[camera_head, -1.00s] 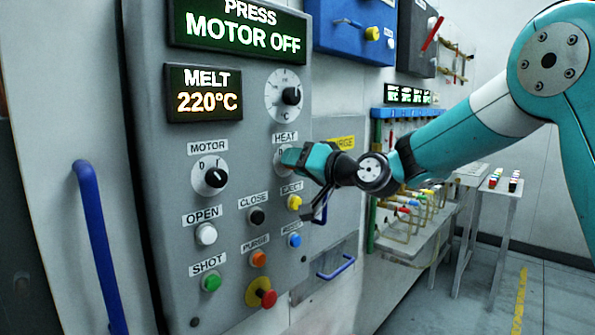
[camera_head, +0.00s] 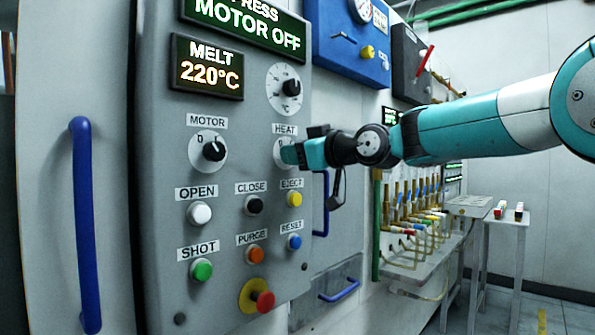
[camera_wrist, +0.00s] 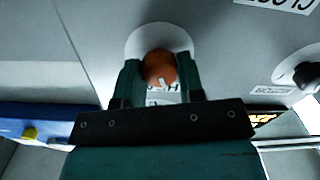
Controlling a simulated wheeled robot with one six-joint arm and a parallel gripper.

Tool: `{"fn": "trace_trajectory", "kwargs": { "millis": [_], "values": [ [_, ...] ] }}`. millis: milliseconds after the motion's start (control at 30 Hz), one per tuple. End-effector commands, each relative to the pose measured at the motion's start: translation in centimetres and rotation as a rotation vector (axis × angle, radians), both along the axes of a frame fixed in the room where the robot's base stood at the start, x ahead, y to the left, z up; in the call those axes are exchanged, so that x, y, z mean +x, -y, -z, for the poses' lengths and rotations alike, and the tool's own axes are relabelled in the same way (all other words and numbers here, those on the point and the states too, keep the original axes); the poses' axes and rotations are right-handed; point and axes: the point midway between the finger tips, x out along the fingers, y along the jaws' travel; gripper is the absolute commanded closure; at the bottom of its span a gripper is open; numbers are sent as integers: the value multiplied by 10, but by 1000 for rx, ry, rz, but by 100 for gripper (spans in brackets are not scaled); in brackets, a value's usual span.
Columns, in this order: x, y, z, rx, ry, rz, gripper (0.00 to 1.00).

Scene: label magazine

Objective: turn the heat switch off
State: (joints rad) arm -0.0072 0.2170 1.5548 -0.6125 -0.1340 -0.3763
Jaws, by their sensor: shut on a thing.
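The heat switch shows in the wrist view as an orange-brown round knob (camera_wrist: 160,66) with a white mark, on a white dial plate (camera_wrist: 147,34). My gripper (camera_head: 286,154) is at this switch on the grey press panel (camera_head: 163,150), under the HEAT label (camera_head: 285,129). In the wrist view its two dark green fingers stand on either side of the knob and are shut on it. In the head view the fingers hide the knob and most of its dial plate, so its setting cannot be read there.
The motor knob (camera_head: 213,151) is left of the heat switch, and a temperature dial (camera_head: 291,87) is above. Several push buttons, among them the yellow eject button (camera_head: 294,199), sit below. A red emergency knob (camera_head: 265,301) sticks out lower down. A blue handle (camera_head: 86,220) is at left.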

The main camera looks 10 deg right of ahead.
Motion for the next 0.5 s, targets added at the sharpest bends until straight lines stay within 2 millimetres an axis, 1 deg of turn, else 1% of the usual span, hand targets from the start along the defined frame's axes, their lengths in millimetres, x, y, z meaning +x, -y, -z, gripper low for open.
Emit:
{"fn": "trace_trajectory", "kwargs": {
  "millis": [33,200,500],
  "values": [
    [0,0,5,-28,19,1,88],
    [0,0,4,-108,71,0,88],
    [0,0,2,-179,118,-1,88]
  ]
}}
